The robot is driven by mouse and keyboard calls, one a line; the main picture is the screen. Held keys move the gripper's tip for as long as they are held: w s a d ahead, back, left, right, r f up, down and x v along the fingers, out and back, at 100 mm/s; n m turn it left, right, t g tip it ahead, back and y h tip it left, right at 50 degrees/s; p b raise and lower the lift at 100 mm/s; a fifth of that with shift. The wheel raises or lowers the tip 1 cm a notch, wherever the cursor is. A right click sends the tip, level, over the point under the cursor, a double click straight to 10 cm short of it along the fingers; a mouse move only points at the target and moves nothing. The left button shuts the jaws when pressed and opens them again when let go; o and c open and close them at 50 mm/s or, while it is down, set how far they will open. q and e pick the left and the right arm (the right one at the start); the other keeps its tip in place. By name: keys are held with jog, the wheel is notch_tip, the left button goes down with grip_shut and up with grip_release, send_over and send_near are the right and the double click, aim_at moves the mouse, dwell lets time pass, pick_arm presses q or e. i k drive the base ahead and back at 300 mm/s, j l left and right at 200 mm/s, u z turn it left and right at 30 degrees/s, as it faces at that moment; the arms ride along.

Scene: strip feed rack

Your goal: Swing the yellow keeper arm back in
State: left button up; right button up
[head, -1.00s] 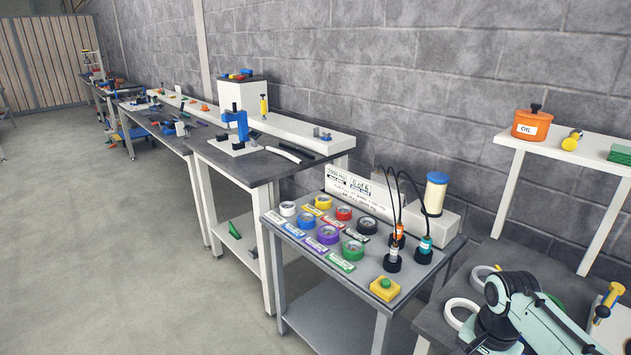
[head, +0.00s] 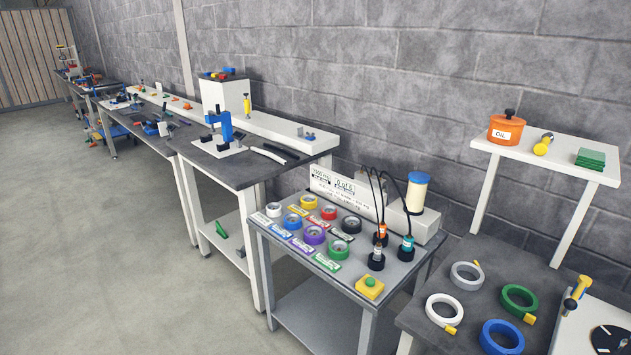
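A yellow part with a dark knob (head: 577,291) stands at the edge of a white board (head: 600,308) at the lower right of the head view. I cannot tell for sure whether it is the yellow keeper arm or how far it is swung. A dark disc (head: 609,340) on the board is cut off by the frame's edge. Neither of my grippers shows.
Coils lie on the dark bench: grey (head: 466,275), white (head: 444,313), green (head: 519,299) and blue (head: 502,338). A grey table (head: 318,262) holds coloured rolls and a yellow button box (head: 369,288). An orange oil pot (head: 506,130) stands on a white shelf.

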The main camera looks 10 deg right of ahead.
aim_at(571, 304)
jog(key=z, duration=1.95)
